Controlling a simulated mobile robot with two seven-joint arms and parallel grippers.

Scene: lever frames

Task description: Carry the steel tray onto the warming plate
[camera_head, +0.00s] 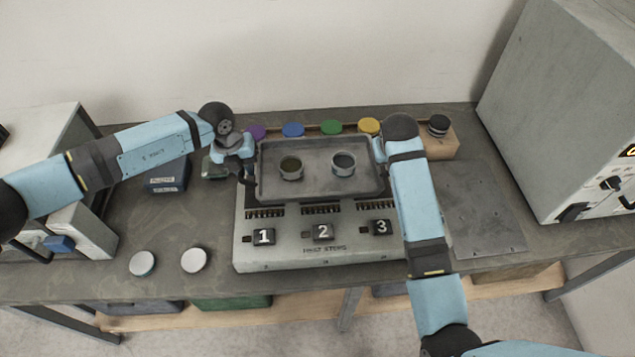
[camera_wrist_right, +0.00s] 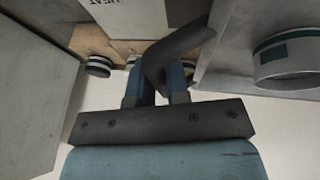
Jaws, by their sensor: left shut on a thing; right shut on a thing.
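The steel tray (camera_head: 316,190) is a shallow grey rectangle over the rear of the numbered box; I cannot tell whether it touches the box. It carries two small cups, a left one (camera_head: 291,168) and a right one (camera_head: 343,164). My left gripper (camera_head: 246,172) is shut at the tray's left end. My right gripper (camera_head: 380,150) is at its right end, partly hidden by my arm. In the right wrist view my right gripper (camera_wrist_right: 160,78) is shut on the tray's dark handle (camera_wrist_right: 182,48). A flat grey plate (camera_head: 482,210), likely the warming plate, lies bare on the right.
The numbered box (camera_head: 322,250) has blocks marked 1, 2 and 3. Coloured lids (camera_head: 292,130) line the back, beside a wooden block (camera_head: 438,145). Two white-topped discs (camera_head: 194,260) lie front left. A large grey cabinet (camera_head: 555,110) stands right of the plate.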

